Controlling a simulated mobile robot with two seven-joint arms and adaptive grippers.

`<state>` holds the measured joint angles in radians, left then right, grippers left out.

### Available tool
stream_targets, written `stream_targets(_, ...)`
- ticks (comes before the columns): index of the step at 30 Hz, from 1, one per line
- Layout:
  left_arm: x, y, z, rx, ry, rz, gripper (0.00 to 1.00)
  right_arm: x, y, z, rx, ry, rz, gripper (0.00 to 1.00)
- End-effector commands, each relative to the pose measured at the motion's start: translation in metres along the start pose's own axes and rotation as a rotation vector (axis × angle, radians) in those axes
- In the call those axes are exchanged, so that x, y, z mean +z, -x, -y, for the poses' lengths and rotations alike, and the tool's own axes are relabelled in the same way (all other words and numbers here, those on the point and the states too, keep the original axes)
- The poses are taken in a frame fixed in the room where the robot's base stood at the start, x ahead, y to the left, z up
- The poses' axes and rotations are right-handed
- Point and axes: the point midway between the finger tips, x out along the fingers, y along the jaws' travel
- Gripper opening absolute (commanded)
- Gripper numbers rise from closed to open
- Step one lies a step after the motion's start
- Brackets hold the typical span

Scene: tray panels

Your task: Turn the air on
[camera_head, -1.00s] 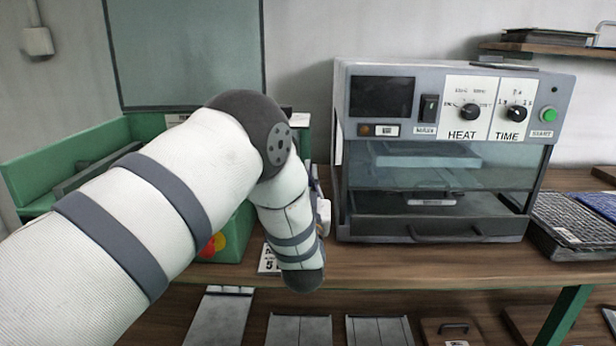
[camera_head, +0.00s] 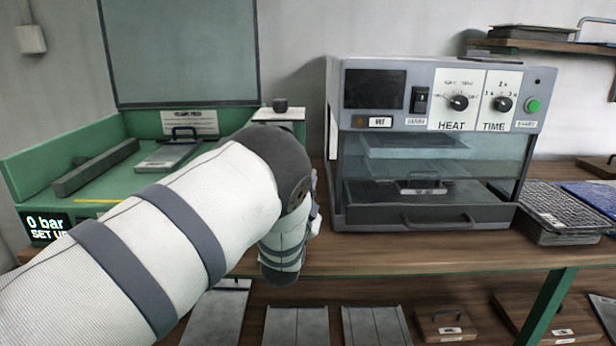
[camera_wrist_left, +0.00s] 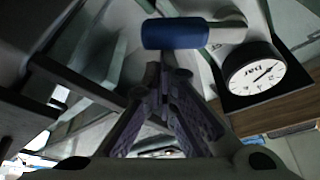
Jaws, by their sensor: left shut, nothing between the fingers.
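In the left wrist view a blue handle or sleeve (camera_wrist_left: 175,34) lies crosswise just past the fingertips of my left gripper (camera_wrist_left: 165,70). A pale stem joins its right end. The fingers are shut with nothing between them; I cannot tell whether the tips touch the blue part. A round white pressure gauge (camera_wrist_left: 254,76) with a black rim is to the right. In the head view a display (camera_head: 46,226) on the green station reads 0 bar. My left arm hides the blue part and the gauge there, and most of the gripper. My right gripper is not in view.
The green station (camera_head: 30,172) stands at the left with a handled plate (camera_head: 172,154) on it. A heater cabinet (camera_head: 430,215) with HEAT and TIME knobs stands right of my arm. Wire trays (camera_head: 550,208) lie further right. Panels lean below the bench.

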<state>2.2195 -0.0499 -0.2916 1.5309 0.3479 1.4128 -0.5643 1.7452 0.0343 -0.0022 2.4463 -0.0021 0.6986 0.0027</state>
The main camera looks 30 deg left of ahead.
Motion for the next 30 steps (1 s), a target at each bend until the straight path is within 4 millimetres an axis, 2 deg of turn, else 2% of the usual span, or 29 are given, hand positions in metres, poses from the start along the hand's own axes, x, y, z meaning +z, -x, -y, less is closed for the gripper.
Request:
stream_targets(9, 0.016, 0.006, -0.005, 0.092, -0.265, 0.0, 0.0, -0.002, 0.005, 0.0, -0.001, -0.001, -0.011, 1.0)
stream_targets(16, 0.026, 0.009, -0.007, 0.142, -0.409, 0.0, 0.0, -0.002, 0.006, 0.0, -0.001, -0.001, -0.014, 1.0)
stream_targets(30, 0.035, 0.012, -0.007, 0.145, -0.416, 0.001, 0.0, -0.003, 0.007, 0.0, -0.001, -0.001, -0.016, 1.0)
